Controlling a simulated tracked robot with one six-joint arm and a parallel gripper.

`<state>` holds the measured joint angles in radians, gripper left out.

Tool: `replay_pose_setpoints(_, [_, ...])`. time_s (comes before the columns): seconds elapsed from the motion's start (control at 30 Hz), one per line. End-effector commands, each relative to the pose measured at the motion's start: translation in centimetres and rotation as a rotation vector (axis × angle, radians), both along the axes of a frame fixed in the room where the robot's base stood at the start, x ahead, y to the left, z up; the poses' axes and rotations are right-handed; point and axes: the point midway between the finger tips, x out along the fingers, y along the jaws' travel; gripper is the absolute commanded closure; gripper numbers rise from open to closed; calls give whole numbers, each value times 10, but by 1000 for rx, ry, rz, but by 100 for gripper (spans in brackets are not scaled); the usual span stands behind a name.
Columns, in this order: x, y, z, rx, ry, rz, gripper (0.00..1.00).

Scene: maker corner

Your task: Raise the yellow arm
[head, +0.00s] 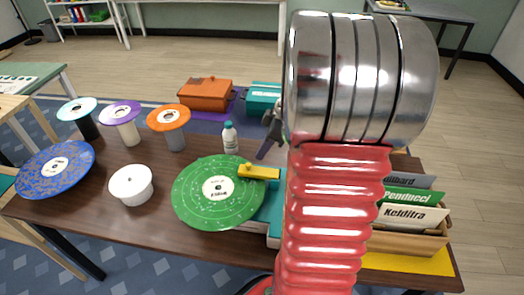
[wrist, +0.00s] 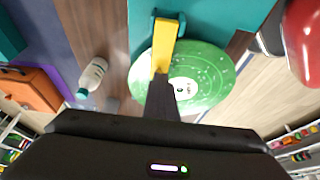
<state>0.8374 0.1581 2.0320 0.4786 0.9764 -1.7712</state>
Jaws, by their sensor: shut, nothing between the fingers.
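The yellow arm (head: 258,171) lies low over the right part of a green disc (head: 215,192) with a white label. The disc sits on a teal base (head: 268,206), partly hidden by my red arm. The wrist view shows the yellow arm (wrist: 163,42) running from a teal mount toward the disc's label. My gripper (head: 263,153) is shut and empty, just behind the yellow arm in the head view. In the wrist view its dark fingertips (wrist: 160,82) overlap the yellow arm's free end; I cannot tell whether they touch.
A white bottle (head: 230,138) stands close behind the disc. A white bowl (head: 131,185) and a blue disc (head: 55,169) are left. Cups with orange (head: 168,117), purple and teal discs stand behind. An orange box (head: 206,94) is at the back. A sleeve crate (head: 405,245) is right.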

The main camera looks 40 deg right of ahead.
Motion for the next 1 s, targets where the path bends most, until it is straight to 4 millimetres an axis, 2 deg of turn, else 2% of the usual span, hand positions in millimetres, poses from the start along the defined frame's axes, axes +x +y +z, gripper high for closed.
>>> replay_pose_setpoints(0.07, [0,0,0,0,0,0,98])
replay_pose_setpoints(0.53, [0,0,0,0,0,0,66])
replay_pose_setpoints(0.83, [-1,-1,2,0,0,0,66])
replay_pose_setpoints(1.0, [-4,-5,14,-3,-2,-2,66])
